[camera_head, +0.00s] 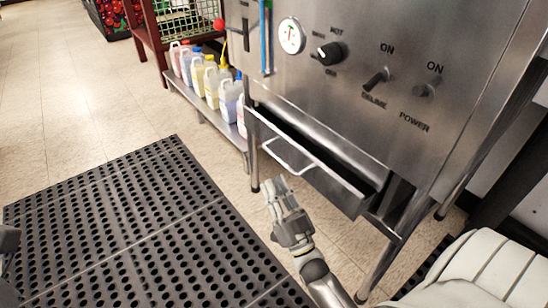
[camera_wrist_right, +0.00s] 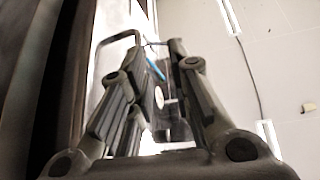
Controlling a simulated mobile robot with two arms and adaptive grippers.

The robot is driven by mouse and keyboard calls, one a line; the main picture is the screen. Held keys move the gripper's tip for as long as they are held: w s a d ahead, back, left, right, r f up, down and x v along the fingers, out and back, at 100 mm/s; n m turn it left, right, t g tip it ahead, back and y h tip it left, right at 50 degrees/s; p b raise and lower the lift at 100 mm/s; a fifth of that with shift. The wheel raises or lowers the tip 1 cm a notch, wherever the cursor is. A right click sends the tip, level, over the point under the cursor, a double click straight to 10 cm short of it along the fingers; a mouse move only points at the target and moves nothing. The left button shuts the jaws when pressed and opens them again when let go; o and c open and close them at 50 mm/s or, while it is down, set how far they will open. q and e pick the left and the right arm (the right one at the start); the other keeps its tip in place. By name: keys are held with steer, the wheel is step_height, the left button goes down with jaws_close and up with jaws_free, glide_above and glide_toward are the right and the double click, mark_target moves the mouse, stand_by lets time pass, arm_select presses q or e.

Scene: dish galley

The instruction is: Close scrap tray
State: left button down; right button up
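The scrap tray (camera_head: 335,190) is a steel drawer low under the machine's front panel. It is pulled partly out, and its dark inside shows behind its front wall. A bent wire handle (camera_head: 290,157) sticks out from its front. My right gripper (camera_head: 276,184) is just in front of the tray, below the handle in the head view; I cannot tell if it touches. In the right wrist view its two fingers (camera_wrist_right: 155,50) stand apart with nothing clearly between them. A small grey part of my left arm or gripper shows at the left edge; its fingers are not clear.
The steel machine (camera_head: 380,75) with knobs and a dial stands over the tray on metal legs. Several coloured jugs (camera_head: 210,80) stand on a low shelf to its left. A black perforated mat (camera_head: 140,230) covers the floor in front; beyond is open tiled floor.

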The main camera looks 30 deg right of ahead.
mark_target(278, 158)
steer(key=s+d+f+m+t+h, duration=0.2)
steer(key=s+d+f+h, duration=0.1)
steer(key=b+x, duration=0.2)
steer(key=x, duration=0.8)
steer(key=shift+w+a+r, duration=0.1)
steer(key=shift+w+r, duration=0.1)
steer(key=shift+r, duration=0.2)
jaws_close()
